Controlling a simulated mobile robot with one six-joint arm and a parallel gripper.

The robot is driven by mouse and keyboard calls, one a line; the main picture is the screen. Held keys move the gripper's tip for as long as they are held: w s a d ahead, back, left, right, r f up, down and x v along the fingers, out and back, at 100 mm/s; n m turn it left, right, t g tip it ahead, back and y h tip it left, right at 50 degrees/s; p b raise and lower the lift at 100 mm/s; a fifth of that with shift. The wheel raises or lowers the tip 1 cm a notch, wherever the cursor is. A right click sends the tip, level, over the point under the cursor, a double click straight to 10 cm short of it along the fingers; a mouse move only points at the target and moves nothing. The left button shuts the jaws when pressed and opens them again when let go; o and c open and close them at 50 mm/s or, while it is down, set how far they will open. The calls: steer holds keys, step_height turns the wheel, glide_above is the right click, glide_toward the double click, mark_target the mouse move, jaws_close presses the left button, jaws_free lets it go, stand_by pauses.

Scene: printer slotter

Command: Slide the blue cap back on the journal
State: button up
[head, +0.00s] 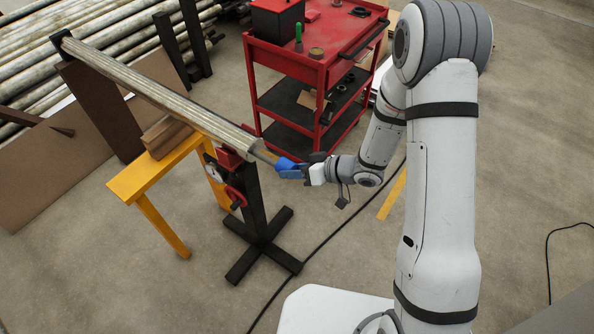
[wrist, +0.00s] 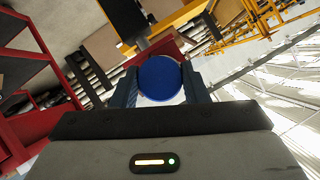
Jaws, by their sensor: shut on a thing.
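A long grey metal roller (head: 165,95) lies across supports, its near end pointing right. A thinner tan journal (head: 265,155) sticks out of that end. The blue cap (head: 286,164) is at the journal's outer tip, roughly in line with it. A length of journal shows bare between the roller body and the cap. I cannot tell whether the cap is around the tip or only beside it. My gripper (head: 302,172) is shut on the cap from the right. In the wrist view the cap (wrist: 160,78) is a round blue face between both fingers, hiding the journal.
A black stand with red clamp parts (head: 256,205) bears the roller's near end. A yellow trestle (head: 150,190) with wooden blocks stands left of it. A red tool cart (head: 320,70) stands behind. A cable (head: 325,223) runs over the floor. Floor to the front left is clear.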

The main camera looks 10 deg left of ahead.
steer(key=shift+w+a, duration=0.2)
steer(key=shift+a, duration=0.3)
steer(key=shift+w+a, duration=0.2)
steer(key=shift+a, duration=0.3)
stand_by(0.5)
steer(key=o, duration=1)
steer(key=shift+o, duration=0.2)
